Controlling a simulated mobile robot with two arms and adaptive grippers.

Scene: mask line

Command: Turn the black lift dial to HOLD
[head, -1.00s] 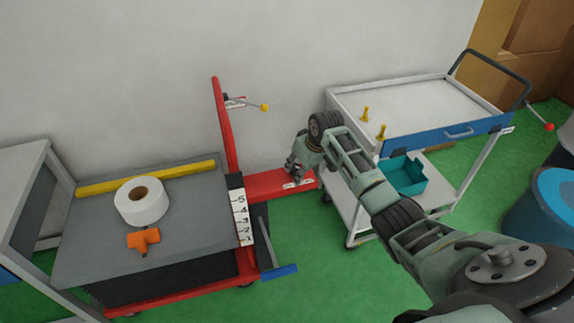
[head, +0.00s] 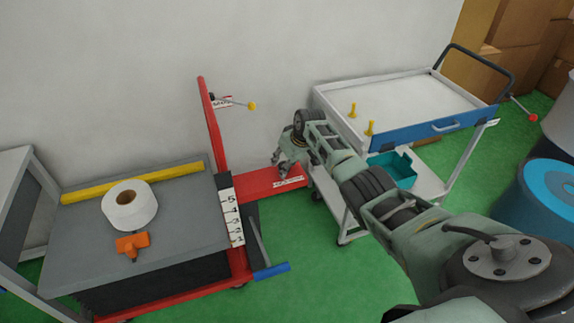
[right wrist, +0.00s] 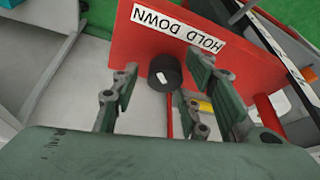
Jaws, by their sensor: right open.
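The black lift dial (right wrist: 163,74) sits on the red panel (right wrist: 150,38) of the lift. A short white mark shows on its face. A white label (right wrist: 180,27) beside it reads HOLD and DOWN, upside down in the right wrist view. I cannot tell for sure which word the mark points to. My right gripper (right wrist: 160,88) is open, its fingers on either side of the dial, with no clear contact visible. In the head view the right gripper (head: 281,161) hangs over the red panel (head: 250,184) and hides the dial. My left gripper is out of view.
The grey lift table (head: 75,240) holds a white roll (head: 129,205), an orange part (head: 132,243) and a yellow bar (head: 133,182). A red post (head: 211,125) and a yellow-tipped lever (head: 235,103) stand behind. A white cart (head: 395,105) stands right of the panel.

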